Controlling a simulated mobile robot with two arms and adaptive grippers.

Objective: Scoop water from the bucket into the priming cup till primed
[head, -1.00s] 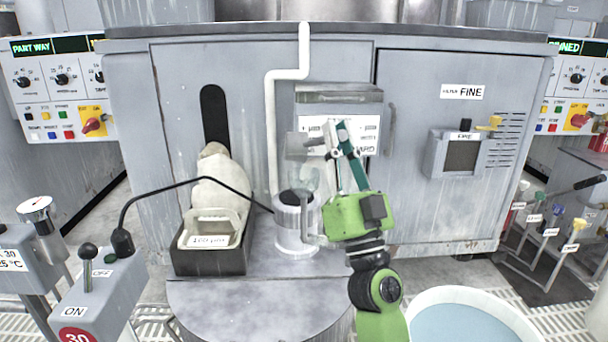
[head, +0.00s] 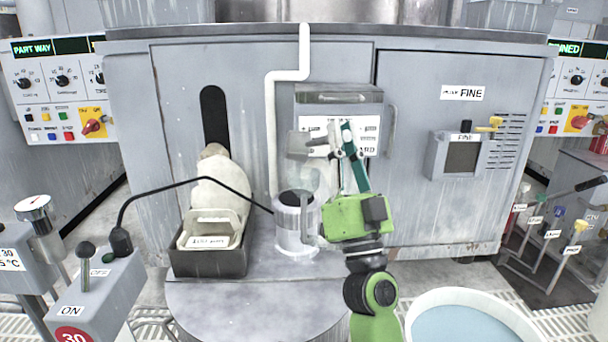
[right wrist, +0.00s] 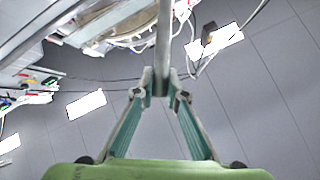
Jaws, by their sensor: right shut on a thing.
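The priming cup (head: 295,235) is a pale, clear-walled cylinder with a dark opening, standing on the round grey platform. My right gripper (head: 338,140) points upward above and right of it, shut on the scoop's thin handle. That handle also shows between the fingertips (right wrist: 163,75) in the right wrist view. The scoop (head: 299,144) is a small grey vessel held above the cup, apart from it. A faint translucent patch shows between scoop and cup; I cannot tell if it is falling water. The bucket (head: 415,305) is white with pale blue water, at the bottom right. My left gripper is out of view.
A dark tray (head: 210,264) with a pale labelled container stands left of the cup. A thin black bent arm (head: 165,188) reaches toward the cup. A white pipe (head: 272,130) runs down the grey cabinet behind it. A lever box (head: 90,290) stands at the lower left.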

